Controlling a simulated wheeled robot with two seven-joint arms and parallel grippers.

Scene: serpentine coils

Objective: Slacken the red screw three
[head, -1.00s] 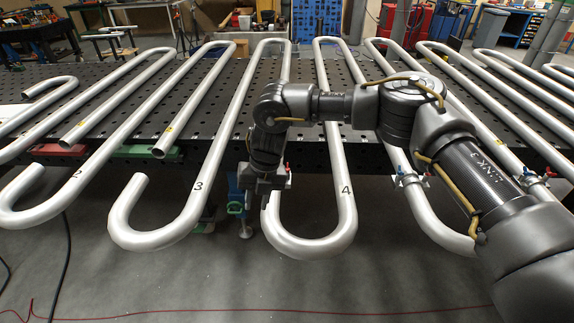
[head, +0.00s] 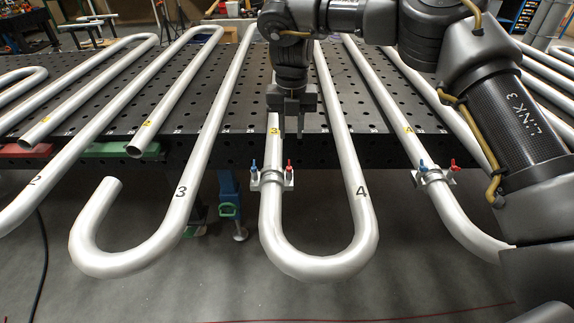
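In the head view, a clamp (head: 272,182) grips the coil pipe below a yellow tag "3" (head: 274,131). A red screw (head: 289,170) stands upright on the clamp's right side, and a blue screw (head: 254,168) stands on its left. My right gripper (head: 291,134) points down above and behind the red screw, apart from it in the picture. Its two fingers show a gap with nothing between them. It partly covers the pipe near the tag. My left gripper is out of view.
Another clamp (head: 434,174) with a blue and a red screw sits on the pipe tagged 4 at the right. Bent pipes lie across a black perforated table (head: 235,110) and overhang its front edge. My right arm covers the upper right.

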